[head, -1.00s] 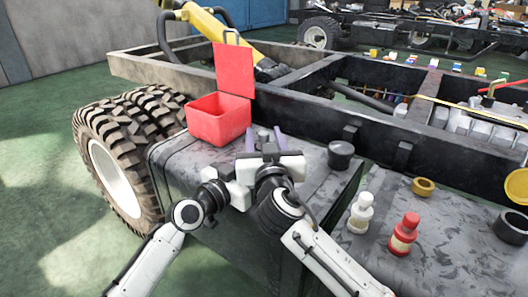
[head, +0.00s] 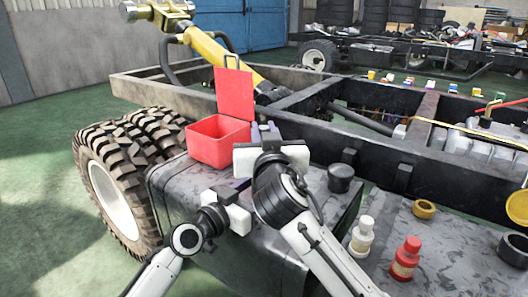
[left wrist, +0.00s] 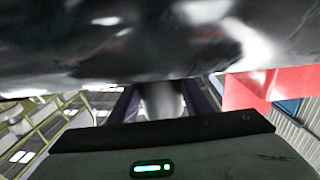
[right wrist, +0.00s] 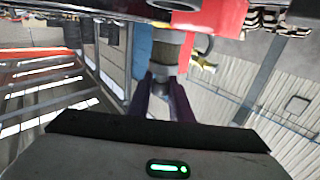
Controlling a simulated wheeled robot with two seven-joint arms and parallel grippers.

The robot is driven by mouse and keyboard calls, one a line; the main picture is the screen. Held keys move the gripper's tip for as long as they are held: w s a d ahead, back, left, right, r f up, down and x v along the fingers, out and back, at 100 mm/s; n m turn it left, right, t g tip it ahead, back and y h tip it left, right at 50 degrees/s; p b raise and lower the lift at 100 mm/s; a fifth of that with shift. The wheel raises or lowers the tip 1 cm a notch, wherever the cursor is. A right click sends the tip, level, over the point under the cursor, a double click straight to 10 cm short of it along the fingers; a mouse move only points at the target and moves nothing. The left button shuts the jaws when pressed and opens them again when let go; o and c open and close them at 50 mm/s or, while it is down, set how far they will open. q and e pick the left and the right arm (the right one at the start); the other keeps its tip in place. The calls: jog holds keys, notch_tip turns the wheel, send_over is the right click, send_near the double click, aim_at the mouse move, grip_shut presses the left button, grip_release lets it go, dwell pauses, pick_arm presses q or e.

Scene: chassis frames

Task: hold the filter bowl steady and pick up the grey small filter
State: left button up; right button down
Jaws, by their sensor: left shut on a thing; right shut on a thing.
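My right gripper (head: 264,132) is raised above the black tank, beside the red box. In the right wrist view its fingers (right wrist: 162,95) are shut on the grey end of a small filter (right wrist: 170,45) with an olive-grey ribbed body. My left gripper (head: 243,186) is lower, close to the tank top. In the left wrist view its fingers are shut on a grey rounded thing (left wrist: 162,100), apparently the filter bowl. My arms mostly hide the bowl in the head view. A grey round rim (right wrist: 175,4) shows at the top of the right wrist view.
An open red box (head: 218,147) stands behind my grippers on the tank (head: 185,205). A dark cup (head: 340,178) is to the right. Further right are a brass ring (head: 424,209), a white bottle (head: 362,238) and a red bottle (head: 405,260). Chassis rails (head: 400,165) run behind.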

jog(key=shift+r, duration=1.4)
pick_arm(q)
jog(key=o, duration=1.2)
jog(key=shift+o, duration=0.2)
